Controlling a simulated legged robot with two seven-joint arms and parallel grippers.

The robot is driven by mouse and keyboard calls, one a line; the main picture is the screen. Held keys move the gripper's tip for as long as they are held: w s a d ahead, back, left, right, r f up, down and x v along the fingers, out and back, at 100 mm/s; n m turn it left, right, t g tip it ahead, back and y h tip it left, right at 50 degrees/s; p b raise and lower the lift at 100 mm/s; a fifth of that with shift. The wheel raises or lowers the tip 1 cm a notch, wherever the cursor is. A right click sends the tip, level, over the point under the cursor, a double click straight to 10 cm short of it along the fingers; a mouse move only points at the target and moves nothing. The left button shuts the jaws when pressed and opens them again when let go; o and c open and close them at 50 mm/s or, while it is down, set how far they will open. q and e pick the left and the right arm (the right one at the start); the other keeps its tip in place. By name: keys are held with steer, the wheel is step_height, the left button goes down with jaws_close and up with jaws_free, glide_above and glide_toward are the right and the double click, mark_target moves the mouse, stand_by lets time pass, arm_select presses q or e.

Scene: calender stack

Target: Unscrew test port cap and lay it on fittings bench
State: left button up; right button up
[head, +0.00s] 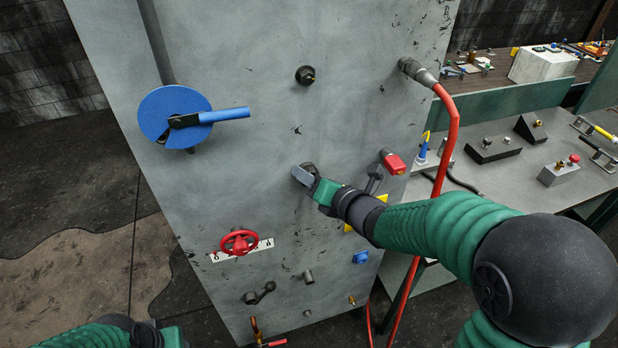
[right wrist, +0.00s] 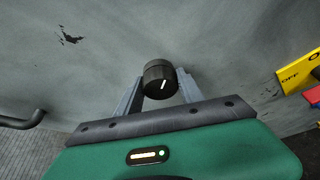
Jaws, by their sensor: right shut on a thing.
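A black round cap (right wrist: 160,80) with a white line on it sits between the fingers of my right gripper (head: 304,174) in the right wrist view. The gripper is shut on it, at the face of the grey panel (head: 235,60). In the head view the cap (head: 309,167) is partly hidden by the fingers. I cannot tell whether it is still seated on the panel. A grey bench (head: 500,185) with several fittings stands to the right. My left arm shows at the bottom left; its gripper fingers are cut off by the frame edge.
The panel carries a blue disc with a lever (head: 172,115), a red handwheel (head: 239,242), a red part (head: 394,164) and another black knob (head: 305,75). A red hose (head: 452,130) hangs between panel and bench. The bench's front area looks clear.

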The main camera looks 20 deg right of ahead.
steer(key=shift+r, duration=0.2)
steer(key=shift+c, duration=2.9)
steer(key=shift+d+f+b, duration=0.15)
steer(key=shift+b, duration=0.25)
steer(key=shift+n+h+b, duration=0.3)
steer(key=shift+n+b, duration=0.1)
steer(key=shift+b, duration=0.25)
steer(key=shift+n+b, duration=0.3)
steer(key=shift+b, duration=0.35)
